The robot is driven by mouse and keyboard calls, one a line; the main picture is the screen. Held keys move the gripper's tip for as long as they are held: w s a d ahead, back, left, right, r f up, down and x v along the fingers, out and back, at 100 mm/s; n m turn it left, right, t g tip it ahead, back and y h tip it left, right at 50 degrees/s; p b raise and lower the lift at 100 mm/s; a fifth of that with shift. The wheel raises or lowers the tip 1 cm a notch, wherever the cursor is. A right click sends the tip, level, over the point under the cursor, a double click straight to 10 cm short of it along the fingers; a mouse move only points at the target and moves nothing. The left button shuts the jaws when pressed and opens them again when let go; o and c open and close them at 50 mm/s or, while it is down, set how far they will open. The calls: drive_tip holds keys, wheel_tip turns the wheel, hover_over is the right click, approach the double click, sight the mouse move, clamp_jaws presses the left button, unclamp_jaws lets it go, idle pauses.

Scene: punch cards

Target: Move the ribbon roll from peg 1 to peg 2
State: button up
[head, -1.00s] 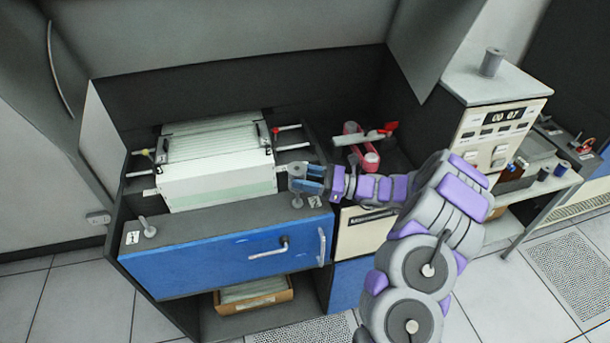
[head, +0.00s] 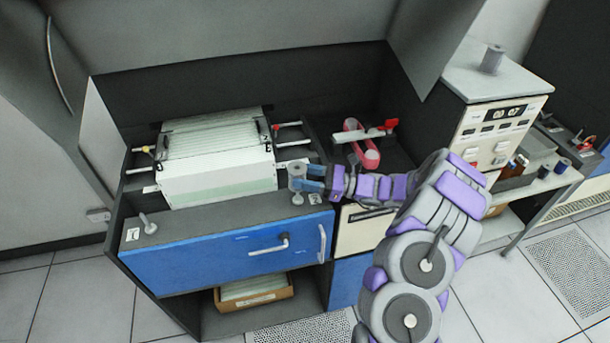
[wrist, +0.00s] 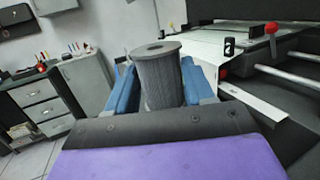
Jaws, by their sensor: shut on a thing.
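The ribbon roll (head: 296,171) is a grey spool at the right end of the blue-fronted machine's dark ledge. It also shows upright in the wrist view (wrist: 161,82). My gripper (head: 309,178) comes in from the right, with its blue fingers shut on the roll's sides. The right peg (head: 297,199) shows its base directly below the roll; whether the roll is still around the peg cannot be told. The left peg (head: 149,225) stands bare at the ledge's left end. A small label sits beside each peg, too small to read surely.
The white card feeder (head: 216,172) stands behind the ledge. A red-handled lever (head: 380,132) is behind my wrist. Another grey spool (head: 491,59) stands on the console at right. The ledge (head: 220,217) between the pegs is clear. Handles (head: 270,246) project from the blue front.

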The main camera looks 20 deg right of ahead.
drive_tip(key=shift+f+b, duration=0.3)
drive_tip(key=shift+f, duration=0.95)
drive_tip(key=shift+s+f, duration=0.1)
drive_tip(key=shift+f, duration=0.25)
idle(0.6)
